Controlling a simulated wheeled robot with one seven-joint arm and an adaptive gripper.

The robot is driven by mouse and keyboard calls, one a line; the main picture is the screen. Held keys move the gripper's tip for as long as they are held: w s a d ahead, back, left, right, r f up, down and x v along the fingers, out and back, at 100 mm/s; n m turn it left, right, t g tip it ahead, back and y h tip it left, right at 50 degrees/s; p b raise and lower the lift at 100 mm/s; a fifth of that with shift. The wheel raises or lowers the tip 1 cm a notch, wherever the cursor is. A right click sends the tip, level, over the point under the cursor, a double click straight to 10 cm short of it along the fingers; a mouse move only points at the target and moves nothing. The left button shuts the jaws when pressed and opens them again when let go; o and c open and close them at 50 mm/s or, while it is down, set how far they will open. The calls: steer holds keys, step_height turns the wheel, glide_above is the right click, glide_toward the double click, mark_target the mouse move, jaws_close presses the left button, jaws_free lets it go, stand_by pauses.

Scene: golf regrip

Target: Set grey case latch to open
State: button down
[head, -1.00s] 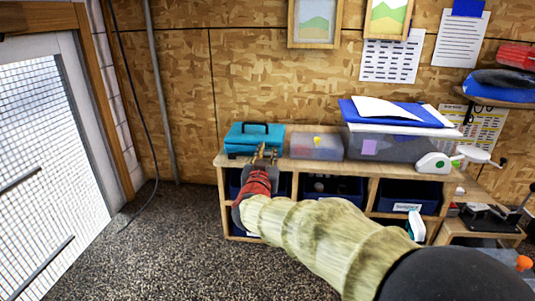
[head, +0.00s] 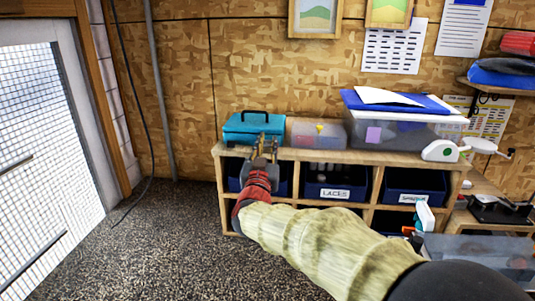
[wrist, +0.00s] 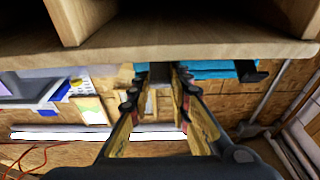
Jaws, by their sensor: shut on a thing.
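A teal case (head: 252,129) with a dark handle stands on top of the wooden shelf unit at its left end. Its teal front also shows in the wrist view (wrist: 212,68), which looks upside down. My gripper (head: 265,147) is at the front of this case, by the shelf top's edge. In the wrist view my gripper (wrist: 160,74) has its two fingertips on either side of a small grey piece (wrist: 160,76), which looks like the grey latch. The fingers are shut on it. In the head view the fingers hide the latch, so its position cannot be told.
A clear box (head: 318,133) stands right of the case, then a larger clear bin (head: 400,132) with blue folders on top. Blue bins (head: 334,185) fill the shelf (head: 369,157) below. The speckled floor (head: 165,245) at left is clear.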

steer(key=shift+f+t+b, duration=0.15)
steer(key=shift+t+b, duration=0.15)
steer(key=shift+b, duration=0.2)
steer(key=c, duration=1.6)
jaws_free()
steer(key=shift+c, duration=0.2)
steer(key=shift+s, duration=0.1)
steer(key=v, duration=1.2)
steer(key=shift+a, duration=0.1)
